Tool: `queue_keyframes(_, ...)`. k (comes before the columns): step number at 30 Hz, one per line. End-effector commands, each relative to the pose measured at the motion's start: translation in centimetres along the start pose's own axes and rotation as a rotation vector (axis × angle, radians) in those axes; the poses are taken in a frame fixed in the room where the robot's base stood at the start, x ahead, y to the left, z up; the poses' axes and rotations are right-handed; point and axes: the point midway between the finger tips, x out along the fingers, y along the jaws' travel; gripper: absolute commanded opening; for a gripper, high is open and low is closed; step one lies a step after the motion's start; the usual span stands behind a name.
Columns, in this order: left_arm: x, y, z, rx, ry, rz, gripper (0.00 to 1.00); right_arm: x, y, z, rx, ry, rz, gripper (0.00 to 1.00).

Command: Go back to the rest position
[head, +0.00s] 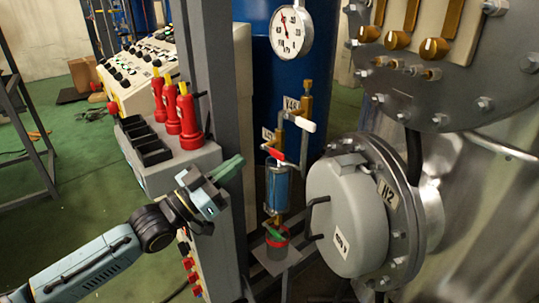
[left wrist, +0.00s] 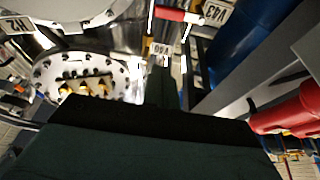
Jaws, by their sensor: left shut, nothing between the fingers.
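My left gripper (head: 222,180) reaches in from the left in the head view, in front of the grey post. Its green fingers are together with nothing between them. In the left wrist view the dark gripper body fills the lower part, and a finger (left wrist: 161,92) points up the middle. The gripper touches nothing that I can make out. My right gripper does not show in either view.
Red flashlights (head: 186,118) stand on a grey cabinet close behind the gripper. A grey post (head: 215,80) rises beside it. A valve with a red handle (head: 274,154), a glass vessel (head: 278,190) and a grey round hatch (head: 345,215) are to the right. Green floor lies open at left.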

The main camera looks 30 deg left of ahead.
Motion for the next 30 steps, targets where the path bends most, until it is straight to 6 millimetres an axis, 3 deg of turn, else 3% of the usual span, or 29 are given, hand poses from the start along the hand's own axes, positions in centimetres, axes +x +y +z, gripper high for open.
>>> queue_keyframes(9,0.0,-0.1,0.2,0.0,-0.003,-0.003,0.0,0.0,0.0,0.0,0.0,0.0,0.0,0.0)
queue_keyframes(13,-0.7,-1.4,2.9,0.002,-0.056,-0.05,0.0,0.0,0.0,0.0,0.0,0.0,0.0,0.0)
queue_keyframes(17,-3.1,-4.1,9.8,0.008,-0.195,-0.155,0.0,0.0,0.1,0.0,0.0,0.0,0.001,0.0)
queue_keyframes(22,-9.3,-6.2,21.2,0.011,-0.451,-0.291,0.0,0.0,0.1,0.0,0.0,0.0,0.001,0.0)
queue_keyframes(26,-15.3,-5.5,29.2,0.002,-0.657,-0.359,0.0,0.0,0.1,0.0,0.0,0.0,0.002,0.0)
queue_keyframes(30,-22.5,-2.9,36.8,-0.015,-0.883,-0.397,0.0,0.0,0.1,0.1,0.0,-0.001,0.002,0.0)
